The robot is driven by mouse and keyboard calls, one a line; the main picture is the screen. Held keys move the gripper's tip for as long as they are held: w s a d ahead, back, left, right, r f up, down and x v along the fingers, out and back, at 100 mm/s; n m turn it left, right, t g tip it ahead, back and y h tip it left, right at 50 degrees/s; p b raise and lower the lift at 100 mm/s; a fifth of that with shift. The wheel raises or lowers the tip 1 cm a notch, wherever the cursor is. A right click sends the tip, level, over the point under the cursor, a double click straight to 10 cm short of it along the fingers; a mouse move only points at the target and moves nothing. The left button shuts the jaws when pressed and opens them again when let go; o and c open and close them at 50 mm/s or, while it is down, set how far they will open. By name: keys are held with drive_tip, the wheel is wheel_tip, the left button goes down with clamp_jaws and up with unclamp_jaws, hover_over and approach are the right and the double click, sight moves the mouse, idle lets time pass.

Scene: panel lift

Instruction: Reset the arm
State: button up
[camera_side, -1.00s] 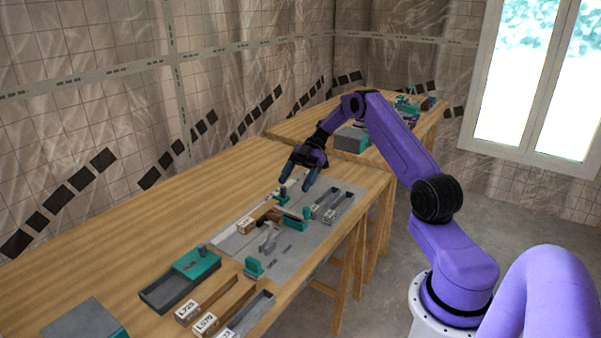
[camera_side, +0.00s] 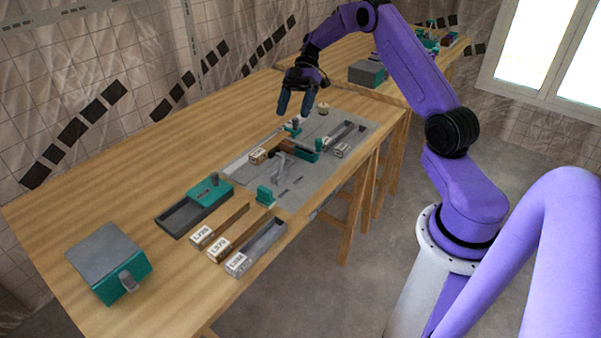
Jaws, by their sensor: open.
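My gripper (camera_side: 295,108) hangs pointing down above the far part of the grey panel (camera_side: 243,177) on the wooden table. Its two dark blue fingers are apart with nothing seen between them. My purple arm rises from its white base at the right and arches over to the gripper. On the panel lie a wooden block with a white label (camera_side: 258,155), a teal piece (camera_side: 304,152), grey slotted rails (camera_side: 338,134) and a grey lever-like part (camera_side: 279,165). The fingertips appear above the panel; their exact height cannot be told.
Labelled bars (camera_side: 219,226) and a grey tray with a teal block (camera_side: 182,216) lie on the near table (camera_side: 60,208). A grey and teal box (camera_side: 110,262) stands at its near left. A second table (camera_side: 392,88) with objects is behind. The left tabletop is clear.

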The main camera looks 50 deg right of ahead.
drive_tip(key=s+a+r+m+g+h, duration=0.1)
drive_tip(key=s+a+r+h, duration=0.2)
drive_tip(key=s+a, duration=0.5)
drive_tip(key=s+a+r+m+g+h, duration=0.1)
drive_tip(key=s+a+r+h, duration=0.3)
drive_tip(key=a, duration=0.7)
drive_tip(key=s+a+f+m+t+h, duration=0.1)
drive_tip(key=s+t, duration=0.3)
drive_tip(key=s, duration=1.7)
drive_tip(key=shift+s+a+f+m+t+h, duration=0.2)
drive_tip(key=shift+s+m+t+h, duration=0.15)
drive_tip(key=shift+m+h, duration=0.3)
drive_tip(key=shift+r, duration=0.1)
